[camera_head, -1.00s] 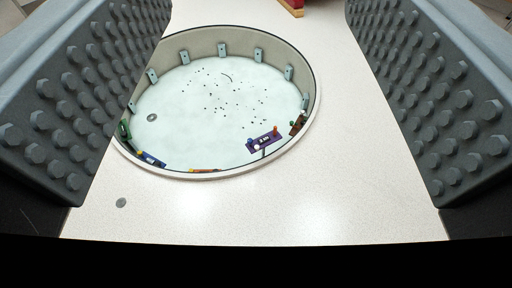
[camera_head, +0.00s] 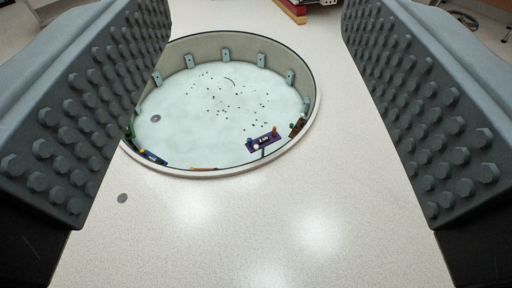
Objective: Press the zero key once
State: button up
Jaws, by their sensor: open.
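My gripper (camera_head: 258,110) is open, with its two grey studded fingers at the left and right edges of the view and nothing between them. Below and ahead, a round recessed basin (camera_head: 212,168) is set in a pale speckled surface. A purple block with a small display and coloured knobs (camera_head: 263,142) sits at the basin's near right inside edge. Its markings are too small to read. I cannot make out a zero key in this view.
A blue piece (camera_head: 154,158) lies at the basin's near left edge. A small grey disc (camera_head: 122,198) lies on the speckled surface (camera_head: 300,215), which is otherwise clear in front. Small dark bits are scattered on the basin floor. A red and tan object (camera_head: 292,9) shows at the top.

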grip_shut()
dwell(1.5)
